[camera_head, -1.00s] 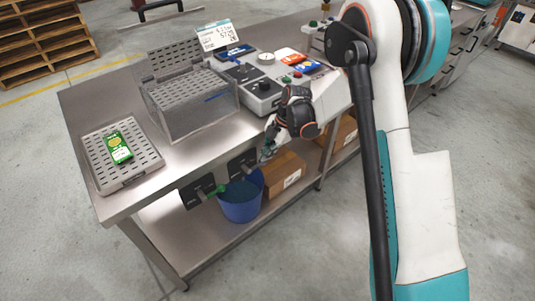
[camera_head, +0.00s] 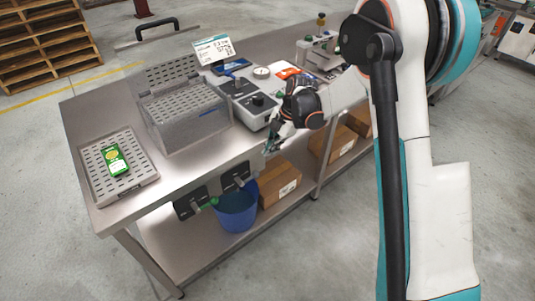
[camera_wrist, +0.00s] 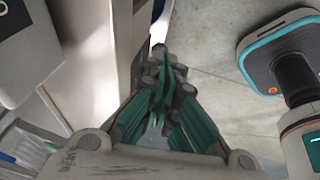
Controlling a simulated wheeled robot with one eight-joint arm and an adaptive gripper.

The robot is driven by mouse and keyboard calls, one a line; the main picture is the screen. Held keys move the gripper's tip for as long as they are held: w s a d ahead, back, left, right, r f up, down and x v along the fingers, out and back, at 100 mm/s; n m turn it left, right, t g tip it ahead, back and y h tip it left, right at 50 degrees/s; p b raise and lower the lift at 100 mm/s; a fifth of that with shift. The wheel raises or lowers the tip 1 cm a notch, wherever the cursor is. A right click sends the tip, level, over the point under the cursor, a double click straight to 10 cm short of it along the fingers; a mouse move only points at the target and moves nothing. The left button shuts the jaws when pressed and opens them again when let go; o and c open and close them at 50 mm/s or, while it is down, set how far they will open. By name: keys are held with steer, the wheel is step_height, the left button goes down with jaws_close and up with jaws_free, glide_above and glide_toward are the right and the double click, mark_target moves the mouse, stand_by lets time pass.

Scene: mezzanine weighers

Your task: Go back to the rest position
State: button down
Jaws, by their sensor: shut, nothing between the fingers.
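My arm reaches in from the right and hides part of the bench's right side.
On the bench are a perforated tray (camera_head: 95,160) with a green packet (camera_head: 116,160), a perforated box (camera_head: 190,130), a grey control box (camera_head: 250,108) and a sign (camera_head: 214,48). A blue bucket (camera_head: 236,208) and cartons (camera_head: 281,184) stand below. Floor in front is clear.

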steer(key=s+d+r+m+t+h, duration=0.1)
steer(key=s+d+r+m, duration=0.25)
steer(key=r, duration=0.35)
steer(key=s+d+r+m+t+p, duration=0.1)
steer(key=s+d+r+m, duration=0.1)
steer(key=s+r+m, duration=0.45)
steer(key=s+d+r+m+t+h, duration=0.1)
steer(key=s+d+r+m, duration=0.15)
steer(key=r, duration=0.55)
steer(key=s+d+r+m+t+h, duration=0.1)
steer(key=s+d+m+t, duration=0.1)
steer(key=s+m, duration=0.4)
steer(key=s+d+r+m+t+h, duration=0.1)
steer(key=s+d+m+t, duration=0.1)
steer(key=s+m, duration=0.4)
steer(key=shift+s+d+r, duration=0.3)
steer(key=shift+s+d, duration=0.3)
steer(key=shift+s, duration=2.3)
